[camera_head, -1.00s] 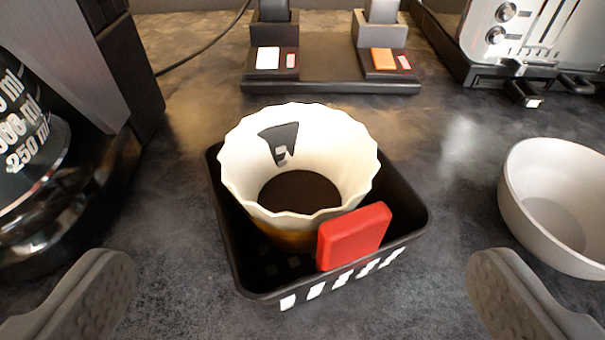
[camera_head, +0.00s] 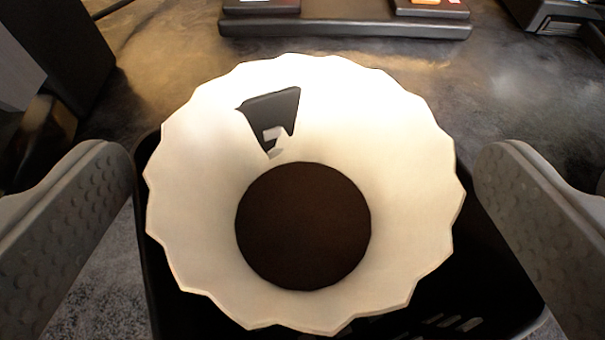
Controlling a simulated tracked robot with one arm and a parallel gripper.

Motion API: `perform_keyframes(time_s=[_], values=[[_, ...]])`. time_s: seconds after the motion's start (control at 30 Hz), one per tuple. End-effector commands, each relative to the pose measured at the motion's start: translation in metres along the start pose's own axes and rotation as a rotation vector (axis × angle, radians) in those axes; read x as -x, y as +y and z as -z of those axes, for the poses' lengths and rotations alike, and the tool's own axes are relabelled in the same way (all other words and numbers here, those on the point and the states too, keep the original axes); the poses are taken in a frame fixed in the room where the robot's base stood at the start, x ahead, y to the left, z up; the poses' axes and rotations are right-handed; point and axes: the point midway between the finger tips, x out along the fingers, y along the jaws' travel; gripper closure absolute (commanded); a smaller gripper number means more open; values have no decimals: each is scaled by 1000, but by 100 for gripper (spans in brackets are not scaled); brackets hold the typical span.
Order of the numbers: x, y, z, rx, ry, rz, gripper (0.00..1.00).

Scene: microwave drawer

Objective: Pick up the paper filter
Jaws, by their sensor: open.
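The paper filter (camera_head: 410,180) is a white, wavy-rimmed cup with a round dark brown bottom or contents. A dark grey wedge-shaped patch shows on its far inner wall. It fills the middle of the view and stands in a black basket (camera_head: 152,255). My gripper (camera_head: 305,165) is open, with one grey finger to the left of the filter and one to the right. Neither finger clearly touches it; the right one is close to the rim. The filter hides its own outer wall and most of the basket.
A dark stand (camera_head: 345,27) lies behind the filter at the top. A dark appliance (camera_head: 70,50) stands at the upper left, and part of another (camera_head: 560,15) is at the upper right.

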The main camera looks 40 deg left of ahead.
Motion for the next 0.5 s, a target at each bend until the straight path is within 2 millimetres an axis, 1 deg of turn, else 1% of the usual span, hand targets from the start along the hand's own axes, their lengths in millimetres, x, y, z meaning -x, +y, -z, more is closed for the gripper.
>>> perform_keyframes(time_s=[0.1,0.13,0.17,0.2,0.27,0.3,0.5], values=[[-1,-1,-2,0,-3,2,0],[-1,-1,-2,0,-3,2,3],[-1,-1,-2,0,-3,3,11],[-1,-1,-2,0,-4,2,22],[-1,-1,-2,0,-4,2,39],[-1,-1,-2,0,-4,3,45],[-1,-1,-2,1,-4,2,46]])
